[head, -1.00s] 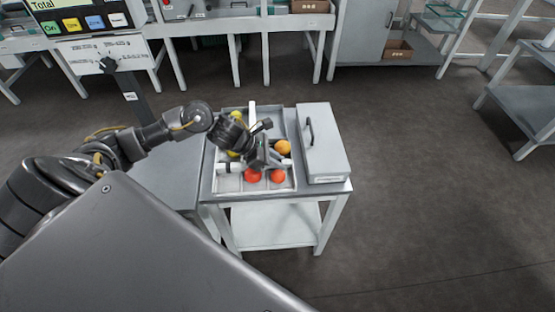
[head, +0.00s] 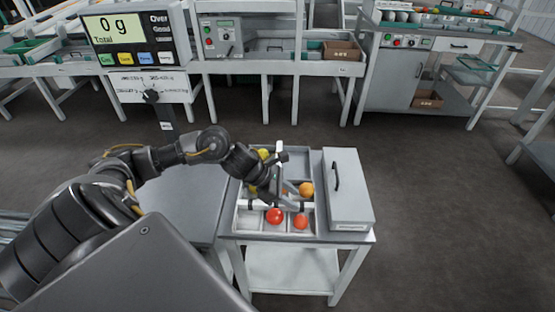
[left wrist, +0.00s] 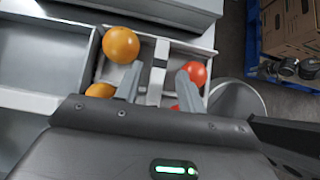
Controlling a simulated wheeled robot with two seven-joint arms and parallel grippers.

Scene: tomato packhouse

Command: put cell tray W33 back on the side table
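A pale cell tray (head: 237,219) with dividers lies on the small side table (head: 300,239), left of a grey lidded box. No W33 label is readable. Red, orange and yellow tomatoes sit in its cells, including a red one (head: 275,216) and an orange one (head: 306,189). My left gripper (head: 277,192) is low over the tray's middle and hides part of it. In the left wrist view its two fingers (left wrist: 158,86) stand apart on either side of a white bar of the tray (left wrist: 160,58), with gaps visible. My right gripper is not in view.
The grey box (head: 350,190) with a black handle fills the table's right side. A grey surface (head: 185,198) adjoins on the left. A scale display (head: 128,35) reads 0 g. Benches stand behind. The floor to the right is clear.

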